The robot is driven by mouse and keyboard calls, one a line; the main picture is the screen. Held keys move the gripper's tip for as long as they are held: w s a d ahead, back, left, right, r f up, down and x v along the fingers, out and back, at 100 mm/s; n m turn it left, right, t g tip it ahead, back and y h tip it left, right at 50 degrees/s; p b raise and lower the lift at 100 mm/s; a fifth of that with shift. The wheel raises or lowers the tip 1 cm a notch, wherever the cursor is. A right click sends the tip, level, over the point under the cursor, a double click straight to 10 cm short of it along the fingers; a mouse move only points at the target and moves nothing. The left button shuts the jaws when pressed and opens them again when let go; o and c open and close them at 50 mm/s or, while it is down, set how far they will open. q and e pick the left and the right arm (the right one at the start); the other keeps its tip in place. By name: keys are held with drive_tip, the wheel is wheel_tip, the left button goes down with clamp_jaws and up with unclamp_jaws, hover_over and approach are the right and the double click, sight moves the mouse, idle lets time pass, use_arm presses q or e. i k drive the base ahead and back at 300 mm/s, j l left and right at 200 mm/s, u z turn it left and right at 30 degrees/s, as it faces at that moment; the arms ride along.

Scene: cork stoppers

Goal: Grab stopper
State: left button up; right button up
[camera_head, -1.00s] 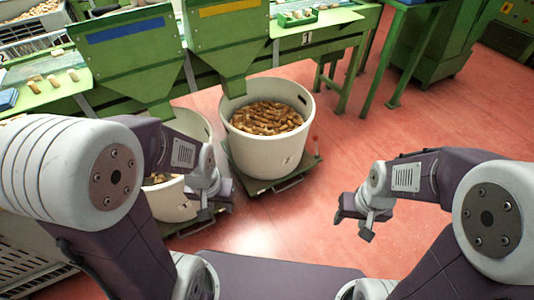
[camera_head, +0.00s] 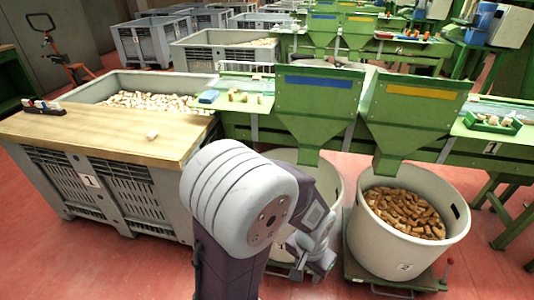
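A single pale stopper (camera_head: 152,136) lies on the wooden board (camera_head: 95,131) across the grey crate at the left. A few tan stoppers (camera_head: 236,95) stand on the green bench behind it. Many pale stoppers (camera_head: 150,102) fill the open part of the crate. Brown stoppers (camera_head: 405,212) fill the right white bin. My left gripper (camera_head: 318,268) hangs in front of the left white bin, low and right of the board, apart from the lone stopper. Its fingers are too small and turned to tell open from shut. My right gripper is out of view.
A small dark rack (camera_head: 42,107) sits on the board's left end, and a blue block (camera_head: 208,97) on the bench. Green hoppers (camera_head: 316,105) stand above the white bins (camera_head: 395,250). Red floor is open at the left.

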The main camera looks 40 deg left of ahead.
sight(154, 134)
drive_tip(key=u, duration=2.5)
